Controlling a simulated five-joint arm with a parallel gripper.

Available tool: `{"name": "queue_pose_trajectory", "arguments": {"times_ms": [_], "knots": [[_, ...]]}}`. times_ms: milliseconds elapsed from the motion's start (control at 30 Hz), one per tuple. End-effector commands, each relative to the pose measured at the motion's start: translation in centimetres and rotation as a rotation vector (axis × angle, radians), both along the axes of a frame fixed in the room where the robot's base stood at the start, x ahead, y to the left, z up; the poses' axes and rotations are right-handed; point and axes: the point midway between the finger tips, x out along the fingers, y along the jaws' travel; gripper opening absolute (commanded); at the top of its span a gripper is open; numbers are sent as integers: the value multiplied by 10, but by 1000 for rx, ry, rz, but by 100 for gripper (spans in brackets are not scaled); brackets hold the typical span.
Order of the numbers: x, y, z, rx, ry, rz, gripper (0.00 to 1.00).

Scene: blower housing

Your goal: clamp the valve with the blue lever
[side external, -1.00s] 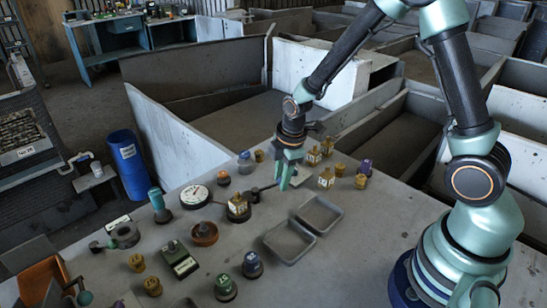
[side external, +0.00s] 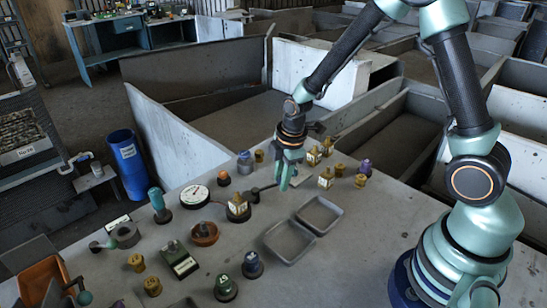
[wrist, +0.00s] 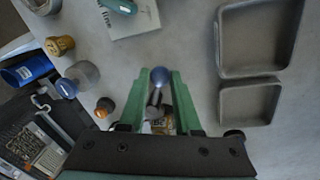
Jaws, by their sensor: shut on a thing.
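The valve (side external: 238,209) is a pale, brass-toned block on a dark round base on the bench. Its dark lever (side external: 262,189) reaches right to my gripper (side external: 285,186). In the wrist view, the lever's blue ball knob (wrist: 160,75) lies between the tips of my green fingers, and my gripper (wrist: 160,80) is shut on it. The lever's stem runs back between the fingers toward the valve body (wrist: 160,125), which is partly hidden by my gripper. In the side view my fingers hide the knob.
A round white gauge (side external: 194,195) stands left of the valve. Two empty grey trays (side external: 319,214) (side external: 289,241) lie to the right and front. Several brass and white valves (side external: 326,178) stand behind. A blue-capped part (side external: 245,162) stands beyond the valve.

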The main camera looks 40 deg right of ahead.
Motion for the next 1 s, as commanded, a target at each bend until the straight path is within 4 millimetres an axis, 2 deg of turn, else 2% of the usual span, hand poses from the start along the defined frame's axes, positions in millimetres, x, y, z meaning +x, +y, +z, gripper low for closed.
{"name": "queue_pose_trajectory", "arguments": {"times_ms": [167,600,967,1000], "knots": [[2,-1,0,-6,-2,29,0],[25,-9,0,-73,-14,359,0],[27,-10,0,-76,-16,376,0],[27,-10,0,-76,-16,376,47]]}}
